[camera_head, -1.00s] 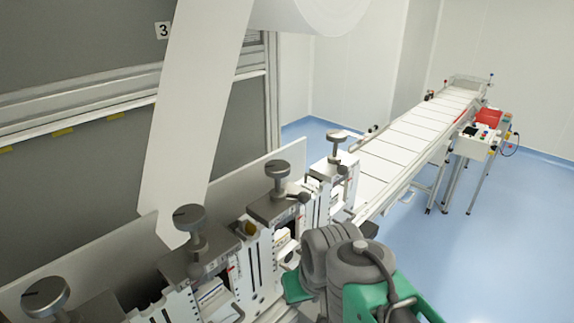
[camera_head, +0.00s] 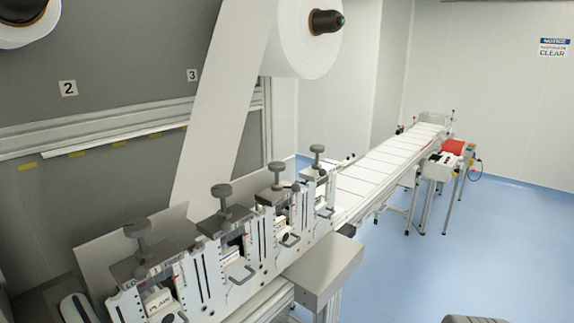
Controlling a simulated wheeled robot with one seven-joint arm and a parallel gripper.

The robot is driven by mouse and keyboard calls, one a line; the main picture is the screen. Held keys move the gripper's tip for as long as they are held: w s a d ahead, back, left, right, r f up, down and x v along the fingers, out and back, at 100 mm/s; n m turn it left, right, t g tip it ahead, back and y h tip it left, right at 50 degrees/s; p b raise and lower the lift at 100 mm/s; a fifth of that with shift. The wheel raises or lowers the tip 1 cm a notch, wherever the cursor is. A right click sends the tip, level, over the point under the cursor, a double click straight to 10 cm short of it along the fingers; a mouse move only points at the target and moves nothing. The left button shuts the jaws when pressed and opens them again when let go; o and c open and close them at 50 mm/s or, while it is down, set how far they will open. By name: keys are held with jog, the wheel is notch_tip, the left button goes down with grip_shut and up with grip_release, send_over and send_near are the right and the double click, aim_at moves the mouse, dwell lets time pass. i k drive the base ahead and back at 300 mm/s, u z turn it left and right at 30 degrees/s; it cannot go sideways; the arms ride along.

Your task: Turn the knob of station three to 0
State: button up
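A row of grey knobs stands on top of the white machine units along the line. The nearest is a dark knob (camera_head: 137,228) at lower left, then a second knob (camera_head: 221,191), a third knob (camera_head: 277,168) and a far knob (camera_head: 317,149). A number 3 sign (camera_head: 192,75) is on the grey wall panel behind the paper web. Which knob belongs to station three, and the knob readings, I cannot tell. My gripper is not in view; only a grey edge, probably of my arm, shows at the bottom right.
A number 2 sign (camera_head: 68,88) is on the panel at left. A white paper web (camera_head: 222,100) hangs from a large roll (camera_head: 305,40). A grey box (camera_head: 322,268) juts out in front of the units. A conveyor (camera_head: 390,165) runs back right. Blue floor (camera_head: 430,270) is open at right.

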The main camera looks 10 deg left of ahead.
aim_at(277, 167)
jog(key=u, duration=0.55)
jog(key=i, duration=0.5)
jog(key=u, duration=0.5)
